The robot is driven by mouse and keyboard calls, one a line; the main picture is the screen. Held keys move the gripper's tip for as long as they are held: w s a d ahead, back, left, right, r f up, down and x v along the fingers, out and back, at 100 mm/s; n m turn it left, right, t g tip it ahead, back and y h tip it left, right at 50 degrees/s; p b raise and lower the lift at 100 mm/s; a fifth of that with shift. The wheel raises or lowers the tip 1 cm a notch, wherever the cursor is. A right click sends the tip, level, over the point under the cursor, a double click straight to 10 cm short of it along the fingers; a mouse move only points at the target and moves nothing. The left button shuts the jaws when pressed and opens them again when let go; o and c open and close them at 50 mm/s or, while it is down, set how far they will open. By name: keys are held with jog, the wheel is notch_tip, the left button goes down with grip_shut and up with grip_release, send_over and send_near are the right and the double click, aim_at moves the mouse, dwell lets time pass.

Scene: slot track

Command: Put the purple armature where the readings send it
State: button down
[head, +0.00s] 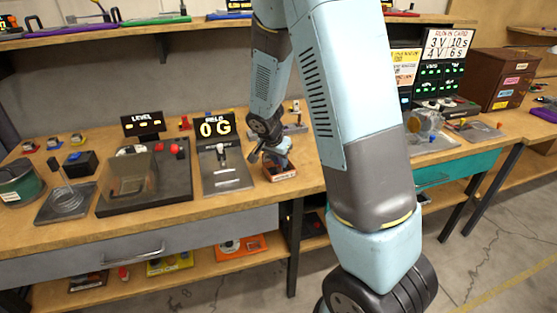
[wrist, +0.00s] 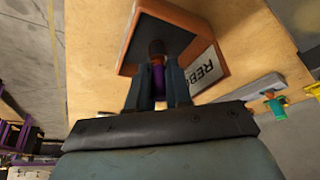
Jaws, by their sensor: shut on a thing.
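The purple armature (wrist: 158,80) is between the fingers of my gripper (wrist: 157,72) in the wrist view, its brown end pointing into a dark-floored, orange-walled tray (wrist: 215,35). A white label on the tray reads "REB", the rest hidden. In the head view my gripper (head: 274,152) is low over the same small tray (head: 282,174) on the bench; the armature cannot be made out there. I cannot tell whether the armature touches the tray floor. The field display (head: 216,127) reads "0 G". The level display (head: 142,124) shows only dashes.
A slotted grey plate (head: 227,184) lies left of the tray, then a black-based fixture with a clear cover (head: 130,175). A run-in card (head: 448,43) reads "3 V 10 s, 4 V 6 s". My arm hides the bench right of the tray.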

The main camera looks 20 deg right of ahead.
jog(key=c, duration=1)
grip_release()
jog(key=shift+o, duration=0.2)
jog(key=v, duration=1.3)
jog(key=s+d+r+n+t+y, duration=0.1)
jog(key=s+r+n, duration=0.3)
jog(key=s+r, duration=0.3)
jog(key=s+d+r+n+t+y, duration=0.1)
jog(key=s+r+n, duration=0.4)
jog(key=s, duration=1.3)
notch_tip(320, 180, up, 3)
jog(key=shift+d+r+n+t+y, duration=0.2)
jog(key=shift+d+n+t+y, duration=0.1)
jog(key=shift+d+y, duration=0.3)
